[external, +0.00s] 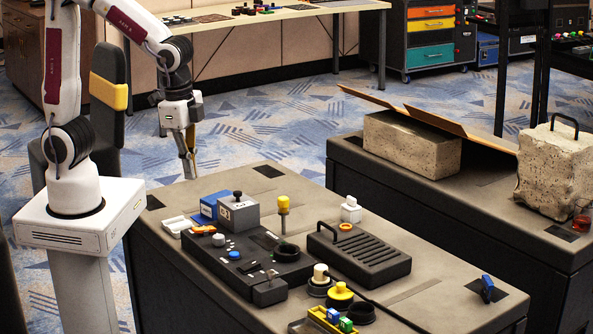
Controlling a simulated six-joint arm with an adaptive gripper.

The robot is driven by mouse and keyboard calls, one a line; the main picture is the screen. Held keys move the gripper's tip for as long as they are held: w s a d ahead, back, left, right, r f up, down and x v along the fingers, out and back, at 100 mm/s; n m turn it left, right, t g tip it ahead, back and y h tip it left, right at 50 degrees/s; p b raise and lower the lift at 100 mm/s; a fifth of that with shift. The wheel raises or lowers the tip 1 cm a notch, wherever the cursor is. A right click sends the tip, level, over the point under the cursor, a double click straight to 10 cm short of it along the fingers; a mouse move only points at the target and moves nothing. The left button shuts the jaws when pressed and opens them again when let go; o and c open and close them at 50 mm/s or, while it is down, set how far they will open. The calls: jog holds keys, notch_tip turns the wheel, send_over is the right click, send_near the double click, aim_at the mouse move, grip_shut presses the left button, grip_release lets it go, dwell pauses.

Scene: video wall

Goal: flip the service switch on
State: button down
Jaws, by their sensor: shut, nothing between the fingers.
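My gripper (189,172) points down, shut and empty, above the far left part of the grey-topped console (420,289). It is apart from the controls. A black control panel (215,259) on the console carries a blue button (234,255), a pale knob (218,240) and small dark controls too small to make out. A grey box (240,217) with a black knob on top stands at its back edge. A small blue part (487,287) stands on a dark patch at the console's right. I cannot tell which of these is the service switch, or its position.
A yellow-topped post (283,203), a black ribbed case with a handle (359,254), a white block (351,210) and yellow knobs (339,294) crowd the console. Stone blocks (411,144) sit on a second counter behind. The console's right side is mostly clear.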

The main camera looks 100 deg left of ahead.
jog(key=w+d+f+m, duration=0.1)
jog(key=w+f+m, duration=0.2)
jog(key=w+f, duration=0.45)
jog(key=r+m, duration=0.1)
jog(key=m, duration=0.2)
send_over(254, 262)
jog(key=s+d, duration=0.2)
jog(key=shift+w+r+y, duration=0.1)
jog(key=shift+r+y, duration=0.05)
jog(key=shift+y, duration=0.15)
jog(key=shift+a, duration=0.1)
jog(key=shift+w+a+f, duration=0.25)
jog(key=shift+f, duration=2.05)
jog(key=shift+w+a+f, duration=0.25)
jog(key=shift+f, duration=2.05)
jog(key=shift+w+a+f, duration=0.25)
jog(key=shift+f, duration=2.05)
jog(key=shift+f, duration=0.1)
